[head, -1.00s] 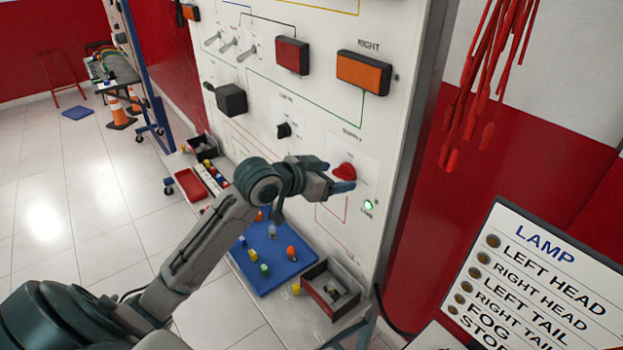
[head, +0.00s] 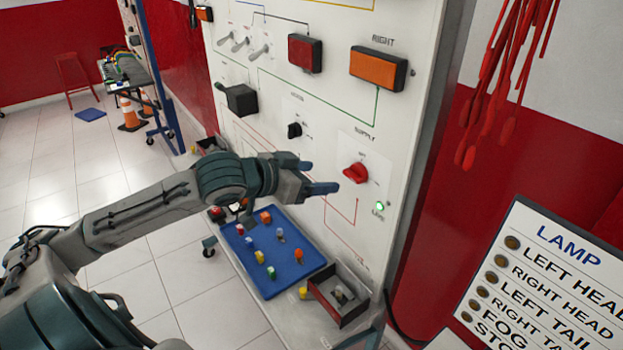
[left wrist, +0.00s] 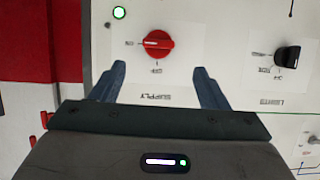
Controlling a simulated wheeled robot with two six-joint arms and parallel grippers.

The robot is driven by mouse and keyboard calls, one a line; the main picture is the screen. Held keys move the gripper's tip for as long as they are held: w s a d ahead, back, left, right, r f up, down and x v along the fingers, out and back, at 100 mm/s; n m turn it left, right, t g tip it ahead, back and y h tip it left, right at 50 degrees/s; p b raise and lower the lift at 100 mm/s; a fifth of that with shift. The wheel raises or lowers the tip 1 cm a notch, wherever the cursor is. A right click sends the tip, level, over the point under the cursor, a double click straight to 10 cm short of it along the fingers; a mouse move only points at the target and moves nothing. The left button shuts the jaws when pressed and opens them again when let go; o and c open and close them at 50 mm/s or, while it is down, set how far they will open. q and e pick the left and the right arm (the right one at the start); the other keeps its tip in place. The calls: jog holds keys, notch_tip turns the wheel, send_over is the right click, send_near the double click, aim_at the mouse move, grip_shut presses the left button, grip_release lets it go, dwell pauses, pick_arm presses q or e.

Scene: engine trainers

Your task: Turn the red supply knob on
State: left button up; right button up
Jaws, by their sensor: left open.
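The red supply knob (head: 355,173) is on the white panel, under the SUPPLY label. In the left wrist view the knob (left wrist: 158,43) has its grip bar lying sideways, its white mark toward the left label, which seems to read ON; the OFF label is below it. A small green lamp (head: 379,207) beside the knob is lit; it also shows in the left wrist view (left wrist: 119,12). My left gripper (head: 322,177) is open and empty, a little left of the knob in the head view and apart from it. My right gripper is not in view.
A black lights knob (head: 294,130) is up and left of the supply knob. A blue tray (head: 285,288) with several coloured pieces and an open box (head: 338,292) sit below. Red leads (head: 487,90) hang at the right, above a lamp list board (head: 550,270).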

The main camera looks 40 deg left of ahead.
pick_arm(q)
jog(key=shift+s+r, duration=0.1)
jog(key=shift+s, duration=0.15)
dwell(0.6)
jog(key=s+d+f+n+g+y, duration=0.15)
jog(key=s+f, duration=0.25)
jog(key=f, duration=0.6)
jog(key=s+f+g+y, duration=0.2)
jog(key=s+f, duration=0.3)
jog(key=f, duration=0.5)
jog(key=s+d+f+n+g+y, duration=0.1)
jog(key=s+d+f+g, duration=0.15)
jog(key=s+f, duration=0.45)
jog(key=s+d+f+n+g+y, duration=0.1)
jog(key=s+d+f+g, duration=0.15)
jog(key=s+f, duration=0.45)
jog(key=a+f+g, duration=0.1)
jog(key=a+f, duration=0.1)
jog(key=f, duration=1.1)
jog(key=a+f+g, duration=0.1)
jog(key=a+f, duration=0.1)
jog(key=f, duration=1.1)
jog(key=s+a+f+g, duration=0.1)
jog(key=s+f, duration=1.9)
jog(key=shift+f, duration=0.4)
